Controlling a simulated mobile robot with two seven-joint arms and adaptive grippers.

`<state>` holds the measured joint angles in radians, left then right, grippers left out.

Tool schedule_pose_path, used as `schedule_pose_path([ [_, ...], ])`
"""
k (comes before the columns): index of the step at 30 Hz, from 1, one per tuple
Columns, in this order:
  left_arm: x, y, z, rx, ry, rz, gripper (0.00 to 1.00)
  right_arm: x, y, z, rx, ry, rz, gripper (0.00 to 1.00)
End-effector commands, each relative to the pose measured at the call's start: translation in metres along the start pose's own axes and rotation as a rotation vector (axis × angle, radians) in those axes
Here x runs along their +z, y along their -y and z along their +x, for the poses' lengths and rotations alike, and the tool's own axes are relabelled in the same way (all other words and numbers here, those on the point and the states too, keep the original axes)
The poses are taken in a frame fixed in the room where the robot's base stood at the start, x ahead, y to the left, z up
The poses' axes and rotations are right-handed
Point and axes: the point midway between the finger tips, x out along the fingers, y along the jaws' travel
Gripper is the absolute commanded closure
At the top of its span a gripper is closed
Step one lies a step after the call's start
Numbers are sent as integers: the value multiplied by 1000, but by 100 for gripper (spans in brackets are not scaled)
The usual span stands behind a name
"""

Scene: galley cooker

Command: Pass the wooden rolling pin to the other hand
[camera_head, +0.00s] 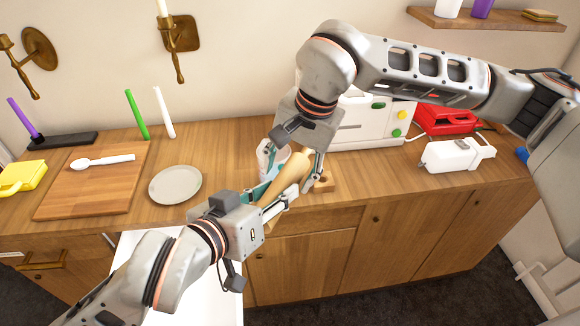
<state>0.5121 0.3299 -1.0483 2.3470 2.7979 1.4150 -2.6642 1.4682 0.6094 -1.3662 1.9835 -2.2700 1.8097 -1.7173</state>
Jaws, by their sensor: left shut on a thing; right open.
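The wooden rolling pin (288,176) is tilted up over the counter's front edge in the middle of the head view. My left gripper (276,190) comes from the lower left and is shut on the rolling pin, partly hiding its lower part. My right gripper (292,160) comes down from the upper right, open, with its fingers on either side of the pin's upper part. Whether its fingers touch the pin I cannot tell.
A wooden board (95,190) with a white spoon (102,160) and a grey plate (176,185) are at left. A white appliance (372,122), a red case (446,119) and a white device (458,155) stand at right. A drawer (190,295) is open below the counter.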

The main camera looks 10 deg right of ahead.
Motion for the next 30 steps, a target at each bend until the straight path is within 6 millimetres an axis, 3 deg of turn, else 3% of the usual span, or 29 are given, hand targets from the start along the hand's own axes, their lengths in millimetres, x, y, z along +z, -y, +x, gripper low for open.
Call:
schedule_pose_path([
  [2, -2, 0, 0, 1, -4, 1, 100, 0, 0, 0, 0, 0, 0, 50],
  [6, -2, -1, 0, 2, -3, 1, 100, 0, 0, 0, -1, 0, -1, 87],
  [8, -1, -1, 0, 3, -3, 1, 100, 0, 1, -1, -2, 0, -2, 100],
  [9, -1, -2, 0, 4, -3, 1, 100, 0, 1, -1, -3, 0, -2, 100],
  [10, -1, -2, 0, 4, -2, 1, 62, 0, 2, -2, -5, -1, -3, 100],
  [12, -1, -2, 0, 5, -2, 1, 48, 0, 2, -2, -5, -1, -3, 100],
  [23, -2, -1, -1, 1, -1, 1, 48, 0, 1, -1, -3, -1, -1, 100],
  [30, -24, -7, -9, 2, -5, 4, 48, 0, 1, -1, -2, -1, 0, 100],
])
